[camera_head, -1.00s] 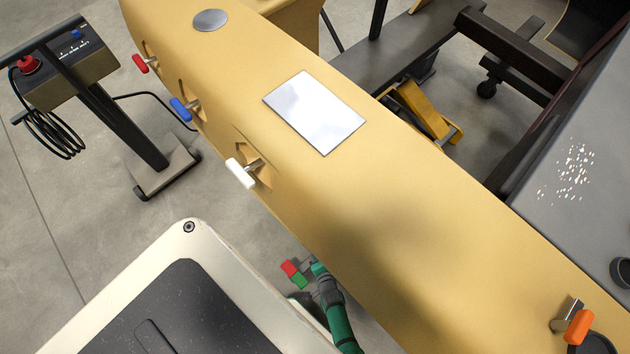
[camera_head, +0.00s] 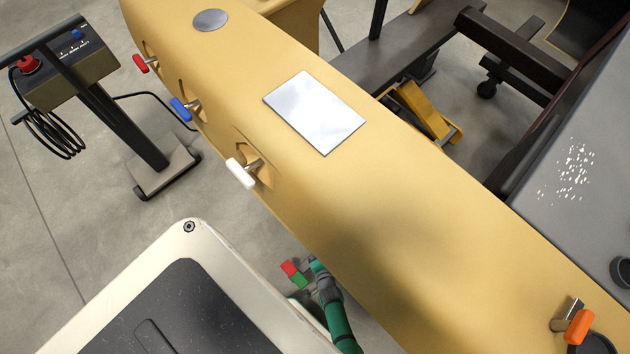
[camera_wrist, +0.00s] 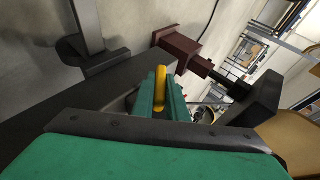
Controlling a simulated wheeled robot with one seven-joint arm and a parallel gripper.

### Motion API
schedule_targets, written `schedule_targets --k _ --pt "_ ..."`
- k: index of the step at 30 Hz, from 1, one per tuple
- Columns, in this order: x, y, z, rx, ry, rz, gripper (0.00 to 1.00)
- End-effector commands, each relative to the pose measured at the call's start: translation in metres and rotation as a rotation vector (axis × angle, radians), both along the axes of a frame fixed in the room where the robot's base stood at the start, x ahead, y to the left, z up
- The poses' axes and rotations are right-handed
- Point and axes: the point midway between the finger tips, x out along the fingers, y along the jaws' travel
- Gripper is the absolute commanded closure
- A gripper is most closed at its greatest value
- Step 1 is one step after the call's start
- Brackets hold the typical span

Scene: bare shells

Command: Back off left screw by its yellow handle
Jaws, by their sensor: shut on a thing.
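In the wrist view a yellow handle (camera_wrist: 160,88) stands upright between the two green fingers of my gripper (camera_wrist: 160,80). The gripper is shut on it. The screw that the handle belongs to is mostly hidden behind the fingers and cannot be made out. In the head view my green arm (camera_head: 337,318) reaches down beside the large yellow body, and the gripper and yellow handle cannot be made out there.
In the wrist view a dark red-brown block (camera_wrist: 180,44) and a black bracket (camera_wrist: 258,100) stand close beyond the fingers. In the head view the yellow body (camera_head: 350,190) carries white (camera_head: 241,173), blue (camera_head: 180,109), red (camera_head: 140,63) and orange (camera_head: 579,326) handles.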

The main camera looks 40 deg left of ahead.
Motion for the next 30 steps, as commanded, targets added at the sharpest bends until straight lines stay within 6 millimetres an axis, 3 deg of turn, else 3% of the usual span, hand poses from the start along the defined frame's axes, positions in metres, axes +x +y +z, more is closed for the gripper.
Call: schedule_targets --k 30 --pt "0.0014 0.0013 0.0022 -0.387 0.031 -0.006 1.00"
